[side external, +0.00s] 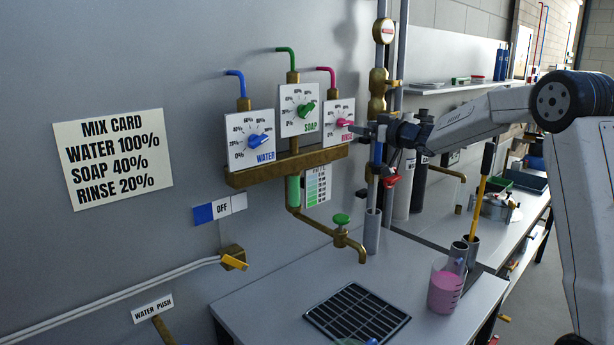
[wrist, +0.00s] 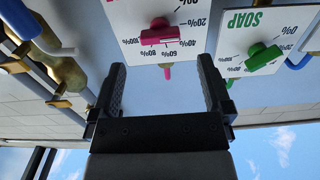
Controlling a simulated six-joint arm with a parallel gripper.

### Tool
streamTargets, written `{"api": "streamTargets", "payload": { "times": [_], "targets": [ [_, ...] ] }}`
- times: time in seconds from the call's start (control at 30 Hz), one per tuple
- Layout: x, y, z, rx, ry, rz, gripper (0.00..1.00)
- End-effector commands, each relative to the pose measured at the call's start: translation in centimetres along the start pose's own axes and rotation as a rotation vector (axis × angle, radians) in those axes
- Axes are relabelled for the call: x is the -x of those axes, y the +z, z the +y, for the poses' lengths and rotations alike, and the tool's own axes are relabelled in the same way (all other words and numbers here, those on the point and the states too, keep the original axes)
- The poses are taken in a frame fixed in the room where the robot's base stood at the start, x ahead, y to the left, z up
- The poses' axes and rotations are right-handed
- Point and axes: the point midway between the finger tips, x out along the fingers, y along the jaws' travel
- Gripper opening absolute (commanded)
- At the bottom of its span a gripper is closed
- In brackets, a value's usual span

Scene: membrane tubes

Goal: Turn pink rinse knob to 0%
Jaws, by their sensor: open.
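The pink rinse knob (side external: 343,122) sits on the right-hand white dial panel of the wall mixer. It also shows in the wrist view (wrist: 158,35), where the picture is upside down and the percent marks surround it. I cannot tell its exact setting. My gripper (side external: 364,131) is just right of the pink knob in the side view, its small jaws hard to make out. In the wrist view my gripper (wrist: 162,66) has its two dark fingers spread wide, with nothing between them. The knob lies beyond the fingertips, apart from them.
The green soap knob (side external: 306,109) and blue water knob (side external: 258,141) are on neighbouring panels to the left. A vertical pipe with brass fittings (side external: 377,90) stands close by the gripper. Below are a green-handled tap (side external: 341,219), a drain grate (side external: 357,312) and a pink-filled beaker (side external: 444,292).

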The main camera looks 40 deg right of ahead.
Motion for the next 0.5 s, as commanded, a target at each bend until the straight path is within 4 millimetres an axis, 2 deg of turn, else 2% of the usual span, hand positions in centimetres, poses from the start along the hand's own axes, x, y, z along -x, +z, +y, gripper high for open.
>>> {"api": "streamTargets", "payload": {
  "times": [0.3, 0.5],
  "targets": [
    [-3.4, 0.1, -0.1, 0.001, -0.001, 0.001, 1.0],
    [-4.9, 0.0, 0.0, 0.0, 0.0, 0.0, 1.0]
  ]
}}
